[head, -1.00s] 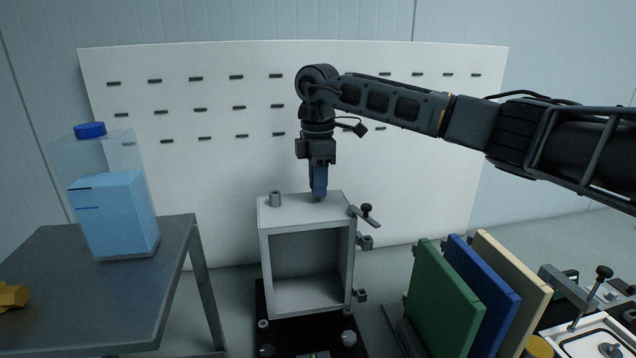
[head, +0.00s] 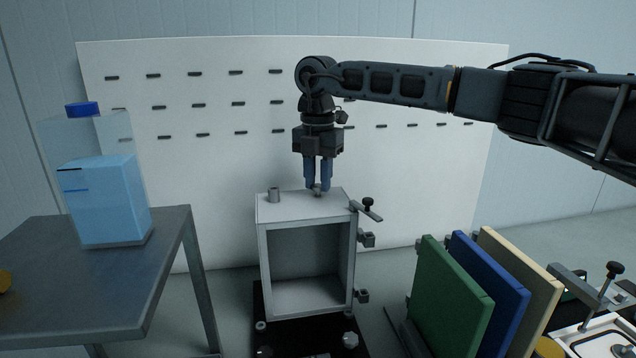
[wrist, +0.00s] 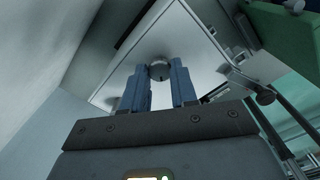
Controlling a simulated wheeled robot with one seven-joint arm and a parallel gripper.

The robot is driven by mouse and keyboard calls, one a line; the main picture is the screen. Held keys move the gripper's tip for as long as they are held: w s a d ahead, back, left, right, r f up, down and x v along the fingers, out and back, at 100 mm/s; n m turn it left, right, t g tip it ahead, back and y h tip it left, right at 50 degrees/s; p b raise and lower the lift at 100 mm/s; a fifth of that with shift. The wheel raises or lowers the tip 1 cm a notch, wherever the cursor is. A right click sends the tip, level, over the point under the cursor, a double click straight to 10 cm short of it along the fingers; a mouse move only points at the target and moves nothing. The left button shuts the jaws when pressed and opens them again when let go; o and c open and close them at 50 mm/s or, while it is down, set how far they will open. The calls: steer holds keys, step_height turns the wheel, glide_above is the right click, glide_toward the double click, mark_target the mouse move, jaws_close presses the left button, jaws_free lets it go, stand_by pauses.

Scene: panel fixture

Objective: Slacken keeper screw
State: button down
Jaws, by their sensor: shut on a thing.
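My gripper (head: 318,187) points straight down over the top of an open-fronted grey box (head: 262,262). Its two blue fingers are shut on a small round metal screw (head: 317,190) near the middle of the box top. In the wrist view the same screw head (wrist: 160,70) sits between the fingertips, with a small dark mark on its face. The screw's lower part is hidden. A flat keeper bar with a black knob (head: 368,203) sticks out from the box's upper right edge, apart from the gripper.
A table (head: 110,290) with a blue-capped container (head: 105,200) is at left. Green (head: 445,300), blue (head: 490,285) and cream (head: 525,280) panels stand at right. A white pegboard (head: 220,165) is behind.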

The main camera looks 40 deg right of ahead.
steer(key=n+b, duration=0.1)
steer(key=n, duration=0.2)
steer(key=shift+n, duration=0.4)
steer(key=n, duration=0.3)
steer(key=shift+b, duration=0.4)
steer(key=n, duration=0.7)
steer(key=shift+n+b, duration=0.35)
steer(key=shift+n, duration=0.05)
steer(key=n, duration=0.3)
steer(key=shift+n, duration=0.3)
steer(key=n, duration=0.3)
steer(key=shift+n, duration=0.3)
steer(key=n, duration=0.3)
steer(key=shift+n, duration=0.3)
steer(key=shift+n+p, duration=0.4)
steer(key=shift+n, duration=1.4)
